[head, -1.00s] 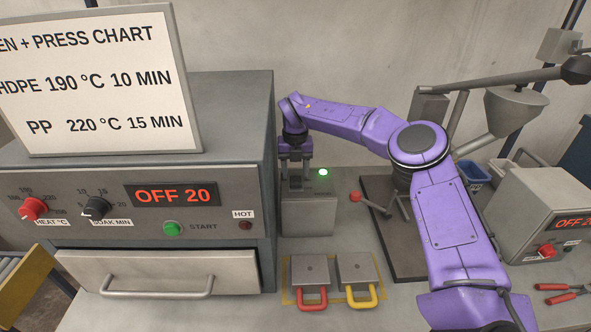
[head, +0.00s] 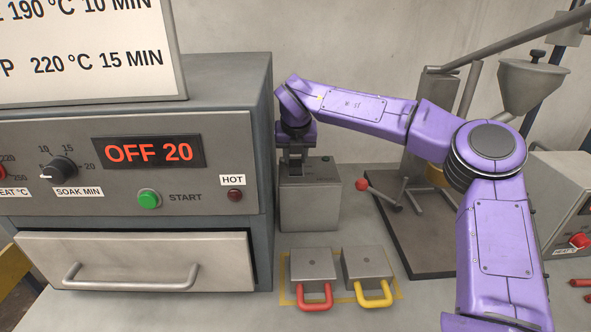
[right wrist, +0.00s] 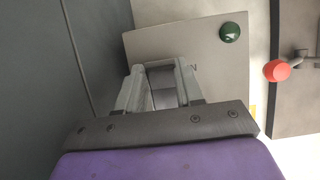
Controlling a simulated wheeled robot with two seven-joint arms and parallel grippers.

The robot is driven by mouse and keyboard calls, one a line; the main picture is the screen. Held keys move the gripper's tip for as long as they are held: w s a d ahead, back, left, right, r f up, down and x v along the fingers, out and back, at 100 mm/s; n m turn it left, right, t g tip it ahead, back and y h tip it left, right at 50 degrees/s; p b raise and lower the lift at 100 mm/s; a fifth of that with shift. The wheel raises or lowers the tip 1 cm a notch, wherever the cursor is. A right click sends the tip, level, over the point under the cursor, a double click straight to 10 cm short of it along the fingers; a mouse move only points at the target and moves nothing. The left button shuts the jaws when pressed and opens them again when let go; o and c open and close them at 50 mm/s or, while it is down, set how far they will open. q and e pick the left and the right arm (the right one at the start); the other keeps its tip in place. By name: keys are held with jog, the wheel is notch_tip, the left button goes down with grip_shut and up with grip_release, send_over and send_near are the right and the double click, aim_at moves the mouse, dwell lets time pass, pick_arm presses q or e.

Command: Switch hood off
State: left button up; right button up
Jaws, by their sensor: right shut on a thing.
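The hood switch box (head: 312,207) is a grey metal box standing right of the oven. Its round lamp (right wrist: 230,32) is dark green and unlit; it also shows small and dark in the head view (head: 326,159). My right gripper (head: 296,172) points down at the left part of the box's top. In the right wrist view its two fingers (right wrist: 163,92) are on either side of a grey switch piece (right wrist: 162,78) and are shut on it. The fingers hide most of the switch, so its exact position cannot be told. My left gripper is not in view.
The oven (head: 262,120) reads OFF 20 and stands close left of my gripper. Two square moulds with red (head: 315,302) and yellow (head: 373,299) handles lie in front of the box. A red-knobbed lever (head: 362,184) on a press stands to the right.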

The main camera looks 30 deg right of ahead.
dwell(0.3)
jog(key=o, duration=1)
jog(key=shift+o, duration=0.2)
jog(key=v, duration=1)
jog(key=shift+a+r+b, duration=0.2)
jog(key=shift+r+b, duration=0.1)
jog(key=shift+b, duration=0.1)
jog(key=shift+s+d, duration=0.1)
jog(key=shift+s, duration=0.05)
